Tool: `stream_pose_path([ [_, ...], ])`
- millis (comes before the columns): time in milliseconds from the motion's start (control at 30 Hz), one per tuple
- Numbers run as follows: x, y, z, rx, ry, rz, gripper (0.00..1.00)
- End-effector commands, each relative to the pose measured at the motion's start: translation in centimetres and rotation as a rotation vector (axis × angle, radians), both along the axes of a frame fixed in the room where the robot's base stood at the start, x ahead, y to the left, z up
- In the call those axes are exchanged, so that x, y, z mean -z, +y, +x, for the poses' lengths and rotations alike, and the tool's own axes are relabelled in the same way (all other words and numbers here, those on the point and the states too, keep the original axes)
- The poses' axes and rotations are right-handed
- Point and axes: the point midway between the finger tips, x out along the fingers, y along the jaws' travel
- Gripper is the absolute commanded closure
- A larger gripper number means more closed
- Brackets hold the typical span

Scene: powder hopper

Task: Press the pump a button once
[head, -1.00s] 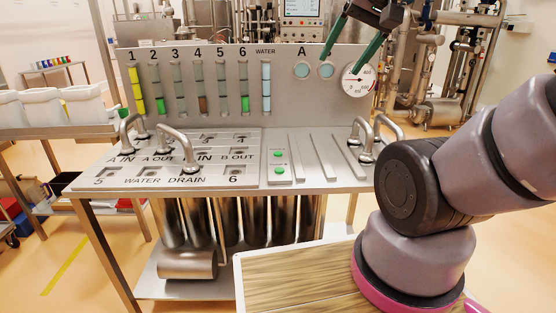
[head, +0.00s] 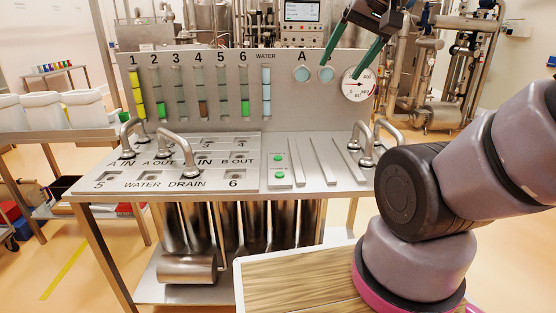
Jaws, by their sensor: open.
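Two green buttons sit on a narrow light plate (head: 280,167) on the sloped top of the steel console. The upper button (head: 278,157) and the lower button (head: 280,175) have small labels too blurred to read, so I cannot tell which is pump A. My gripper (head: 345,69) has two green fingers spread apart with nothing between them. It hangs at the top of the head view, in front of the console's upright panel (head: 210,70). In the picture it is above and right of the buttons, apart from them.
Curved metal pipes stand on the console top at left (head: 178,150) and right (head: 372,140). A round gauge (head: 358,85) is on the upright panel near my gripper. The space above the buttons is clear.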

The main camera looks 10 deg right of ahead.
Motion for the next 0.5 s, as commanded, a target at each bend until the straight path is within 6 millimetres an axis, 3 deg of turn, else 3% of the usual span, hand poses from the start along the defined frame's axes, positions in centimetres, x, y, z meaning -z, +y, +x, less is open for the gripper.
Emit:
stream_pose_path([
  [267,0.00,0.00,0.00,0.000,0.000,0.000,0.25],
  [300,0.00,0.00,0.00,0.000,0.000,0.000,0.33],
  [467,0.00,0.00,0.00,0.000,0.000,0.000,0.94],
  [500,0.00,0.00,0.00,0.000,0.000,0.000,1.00],
])
